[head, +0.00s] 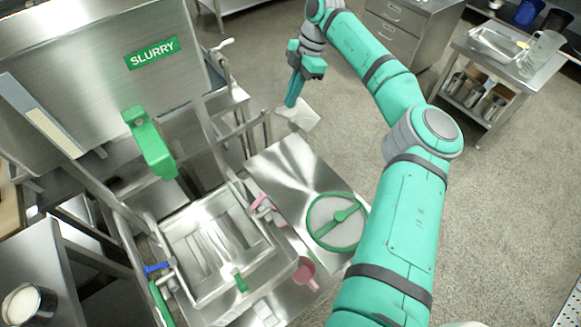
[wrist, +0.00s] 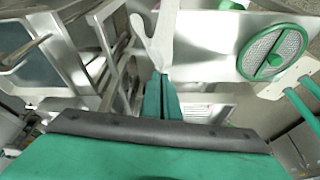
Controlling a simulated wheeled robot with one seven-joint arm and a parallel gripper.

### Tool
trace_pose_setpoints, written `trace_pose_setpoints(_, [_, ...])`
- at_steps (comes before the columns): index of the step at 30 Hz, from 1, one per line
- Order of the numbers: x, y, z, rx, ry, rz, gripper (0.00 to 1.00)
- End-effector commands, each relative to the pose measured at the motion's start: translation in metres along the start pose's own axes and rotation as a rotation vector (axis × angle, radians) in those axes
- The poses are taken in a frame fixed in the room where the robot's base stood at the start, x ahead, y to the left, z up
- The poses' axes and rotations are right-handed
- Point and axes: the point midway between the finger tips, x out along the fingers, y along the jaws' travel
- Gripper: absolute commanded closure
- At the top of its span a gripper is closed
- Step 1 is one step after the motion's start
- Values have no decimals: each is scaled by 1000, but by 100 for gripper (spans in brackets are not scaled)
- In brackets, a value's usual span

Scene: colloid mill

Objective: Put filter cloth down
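My gripper (head: 292,100) is above the floor, just beyond the far edge of the steel table. Its green fingers are together and point down. A white filter cloth (head: 301,115) hangs at the fingertips, clear of the table top. In the wrist view the closed fingers (wrist: 160,80) pinch the narrow end of the white cloth (wrist: 157,38), which spreads away from them. The cloth's far end is cut off by the frame edge there.
The steel table top (head: 285,165) has bare room beside a round green-rimmed mesh lid (head: 337,221). A square steel hopper (head: 215,245) stands left of it, with a pink scoop (head: 306,271) near. The green SLURRY sign (head: 152,53) marks a steel tank. A steel cart (head: 510,55) stands far right.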

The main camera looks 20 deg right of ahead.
Motion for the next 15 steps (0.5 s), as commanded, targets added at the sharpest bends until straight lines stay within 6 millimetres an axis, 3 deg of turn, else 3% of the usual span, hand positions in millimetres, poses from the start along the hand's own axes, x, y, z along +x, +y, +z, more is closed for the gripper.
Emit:
trace_pose_setpoints(5, [-1,18,8,113,0,42,100])
trace_pose_setpoints(15, [37,-4,12,102,-1,36,100])
